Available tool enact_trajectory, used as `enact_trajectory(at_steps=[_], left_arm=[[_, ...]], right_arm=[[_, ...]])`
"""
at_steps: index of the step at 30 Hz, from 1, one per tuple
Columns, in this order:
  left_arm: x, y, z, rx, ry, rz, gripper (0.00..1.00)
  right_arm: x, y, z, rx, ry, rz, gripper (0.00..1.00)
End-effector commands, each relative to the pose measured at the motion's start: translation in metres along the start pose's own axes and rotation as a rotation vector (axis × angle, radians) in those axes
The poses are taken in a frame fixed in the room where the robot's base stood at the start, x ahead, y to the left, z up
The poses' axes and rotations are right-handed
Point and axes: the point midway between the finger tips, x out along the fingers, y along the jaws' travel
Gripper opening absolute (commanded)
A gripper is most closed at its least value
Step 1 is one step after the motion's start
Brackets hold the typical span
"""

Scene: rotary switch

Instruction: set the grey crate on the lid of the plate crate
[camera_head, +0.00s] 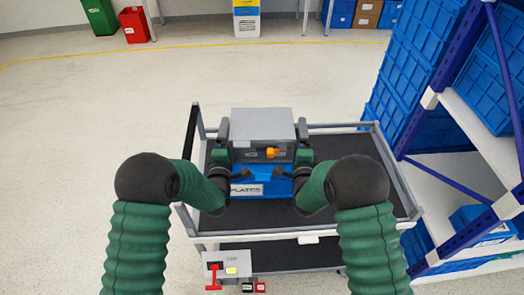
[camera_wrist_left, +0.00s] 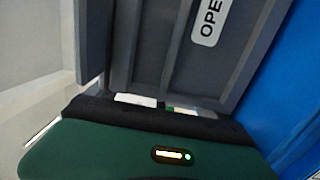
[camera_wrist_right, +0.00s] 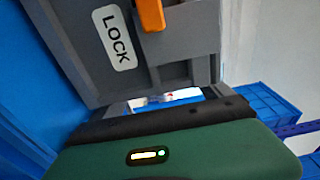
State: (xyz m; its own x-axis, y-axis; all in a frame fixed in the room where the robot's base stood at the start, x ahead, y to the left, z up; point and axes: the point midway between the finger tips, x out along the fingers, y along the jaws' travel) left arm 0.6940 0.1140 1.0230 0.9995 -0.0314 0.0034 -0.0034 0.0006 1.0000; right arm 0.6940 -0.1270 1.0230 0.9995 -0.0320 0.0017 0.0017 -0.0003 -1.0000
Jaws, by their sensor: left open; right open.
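The grey crate (camera_head: 262,124) is directly above the blue plate crate (camera_head: 262,187), which has a PLATES label on its front. It looks level and seated on the plate crate's lid, though the contact line is partly hidden by my arms. Its front carries an orange handle (camera_head: 271,153), also in the right wrist view (camera_wrist_right: 151,14), beside a LOCK label. An OPEN label shows in the left wrist view. My left gripper (camera_head: 222,138) is open at the crate's left side. My right gripper (camera_head: 303,138) is open at its right side. Fingertip contact cannot be told.
Both crates are on a cart (camera_head: 355,160) with a dark top and light rails; its right part is clear. A grey box with a red handle (camera_head: 213,275) hangs at the cart's front. A shelf rack with blue crates (camera_head: 415,75) stands close on the right.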

Motion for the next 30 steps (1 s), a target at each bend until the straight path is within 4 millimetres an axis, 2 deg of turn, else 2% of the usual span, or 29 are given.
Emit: enact_trajectory(at_steps=[8,11,21,26,30], left_arm=[[-0.004,-0.003,0.0,0.001,0.0,-0.007,0.94],[-0.018,-0.004,0.0,0.0,0.0,-0.01,0.94],[-0.101,-0.004,0.0,0.001,0.0,-0.009,0.94],[-0.118,-0.003,0.0,0.0,-0.001,-0.005,0.94],[-0.12,-0.002,0.0,0.0,0.0,-0.003,0.94]], right_arm=[[-0.001,0.003,0.001,0.0,-0.001,0.007,0.94],[-0.001,0.003,0.001,0.0,-0.001,0.007,0.94],[-0.001,0.004,0.001,0.0,-0.002,0.007,0.94],[-0.001,0.004,0.001,0.0,-0.002,0.008,0.94],[-0.016,0.005,0.001,0.001,-0.002,0.011,0.94]])
